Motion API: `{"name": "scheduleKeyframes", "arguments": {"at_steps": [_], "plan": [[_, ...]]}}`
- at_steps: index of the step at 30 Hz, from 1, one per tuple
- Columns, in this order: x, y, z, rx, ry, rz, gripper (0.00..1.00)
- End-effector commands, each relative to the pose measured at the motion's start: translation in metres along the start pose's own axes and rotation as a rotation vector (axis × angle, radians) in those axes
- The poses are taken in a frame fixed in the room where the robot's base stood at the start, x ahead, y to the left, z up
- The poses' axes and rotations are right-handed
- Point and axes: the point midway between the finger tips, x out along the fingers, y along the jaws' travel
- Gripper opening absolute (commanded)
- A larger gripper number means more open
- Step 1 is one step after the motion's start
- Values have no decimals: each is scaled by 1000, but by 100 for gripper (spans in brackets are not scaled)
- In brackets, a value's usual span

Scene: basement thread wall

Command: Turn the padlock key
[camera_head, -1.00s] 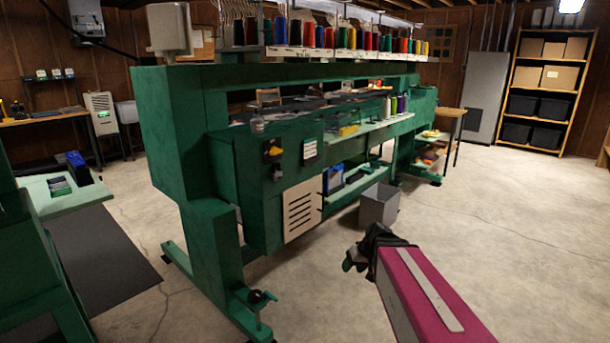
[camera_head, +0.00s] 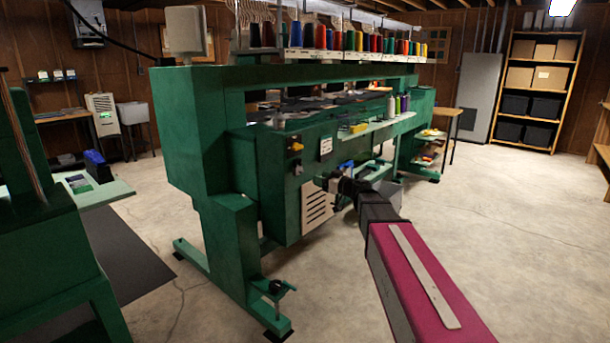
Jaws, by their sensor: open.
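A yellow-and-black switch (camera_head: 295,146) sits on the end panel of the green machine (camera_head: 270,190). A small grey fitting (camera_head: 296,167) is just below it; it may be the padlock, but it is too small to tell, and I cannot make out a key. My gripper (camera_head: 333,188) is in front of the machine, overlapping the right edge of the slotted beige panel (camera_head: 315,208) in the picture, to the right of and below the switch. It is open and looks empty; its fingertips are small and dark. I cannot tell whether it touches the machine.
A white label plate (camera_head: 326,147) is right of the switch. A grey bin (camera_head: 390,190) is partly hidden behind my arm. A machine foot with a knob (camera_head: 274,287) stands at the lower front. Another green machine (camera_head: 45,240) is at the left. Concrete floor is clear at the right.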

Motion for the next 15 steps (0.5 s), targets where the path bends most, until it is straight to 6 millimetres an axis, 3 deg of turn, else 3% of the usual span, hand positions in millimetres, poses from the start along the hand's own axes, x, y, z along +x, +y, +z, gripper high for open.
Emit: {"name": "scheduleKeyframes", "arguments": {"at_steps": [6, 15], "plan": [[42, 1, 0, 1, -1, -3, 51], [81, 1, 1, 2, -2, -2, 51]]}}
